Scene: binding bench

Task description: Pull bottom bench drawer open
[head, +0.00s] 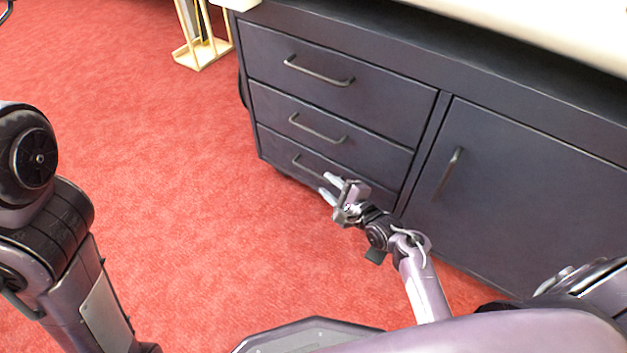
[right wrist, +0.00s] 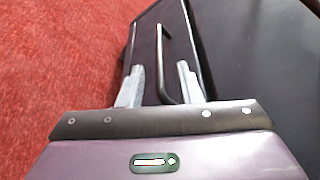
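The dark bench (head: 520,150) has a stack of three drawers on its left side, and all look closed. The bottom drawer (head: 275,148) has a bar handle (head: 308,164), partly hidden behind my right gripper (head: 330,186). In the right wrist view, the drawer front (right wrist: 148,60) and its handle (right wrist: 165,60) show ahead of my right gripper (right wrist: 157,84). Its two fingers are apart, with the near end of the handle between them in the picture. I cannot tell whether they touch it. My left gripper is not in view.
The middle drawer handle (head: 317,128) and top drawer handle (head: 318,70) sit above. A cabinet door (head: 500,190) is to the right. A light wooden rack (head: 203,50) stands at the back left. The red carpet (head: 190,200) in front of the drawers is clear.

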